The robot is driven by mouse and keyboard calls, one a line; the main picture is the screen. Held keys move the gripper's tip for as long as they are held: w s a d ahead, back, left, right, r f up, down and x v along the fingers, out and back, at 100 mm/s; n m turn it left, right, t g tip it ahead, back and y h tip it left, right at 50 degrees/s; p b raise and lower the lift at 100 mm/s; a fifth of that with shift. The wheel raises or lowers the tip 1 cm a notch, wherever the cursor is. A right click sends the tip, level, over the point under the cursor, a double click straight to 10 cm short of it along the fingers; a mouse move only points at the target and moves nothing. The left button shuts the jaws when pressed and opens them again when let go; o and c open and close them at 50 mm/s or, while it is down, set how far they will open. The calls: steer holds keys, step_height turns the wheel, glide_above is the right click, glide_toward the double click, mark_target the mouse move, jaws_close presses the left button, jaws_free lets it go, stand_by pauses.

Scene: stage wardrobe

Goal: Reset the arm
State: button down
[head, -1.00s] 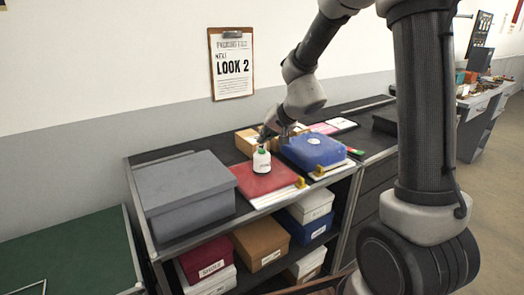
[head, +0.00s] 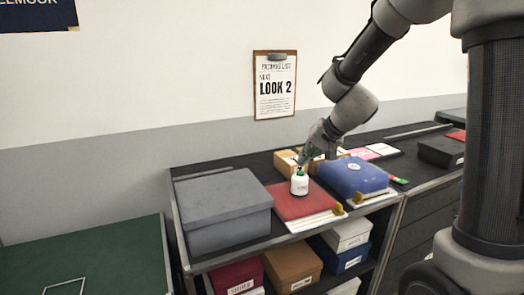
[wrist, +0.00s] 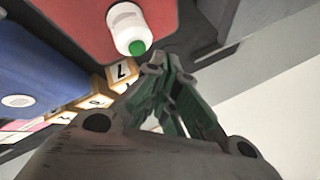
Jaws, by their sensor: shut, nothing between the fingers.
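My gripper (head: 303,158) hangs over the shelf top, just behind and above a white bottle with a green cap (head: 299,181). In the wrist view my gripper (wrist: 155,68) has its fingers together with nothing between them. The bottle (wrist: 127,25) shows close beside the fingertips there, green cap toward them. The bottle stands upright on a red box (head: 284,202). I cannot tell whether the fingers touch the cap. My arm reaches in from the upper right.
A grey lidded box (head: 222,208) stands left of the red box, and a blue box (head: 352,176) right of it. Small lettered wooden blocks (wrist: 122,73) lie behind. A clipboard (head: 274,85) hangs on the wall. A green table (head: 95,255) is at left.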

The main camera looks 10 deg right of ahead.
steer(key=s+d+r+n+h, duration=0.1)
steer(key=s+d+r, duration=0.2)
steer(key=s, duration=0.7)
steer(key=s+d+r+n+g+h, duration=0.1)
steer(key=s+d+r+h, duration=0.1)
steer(key=s+d, duration=0.5)
steer(key=s+d+r+n+g+h, duration=0.1)
steer(key=s+d+r, duration=0.2)
steer(key=s, duration=1)
steer(key=shift+s+d+r+n, duration=0.3)
steer(key=shift+d+n, duration=0.1)
steer(key=shift+d, duration=0.55)
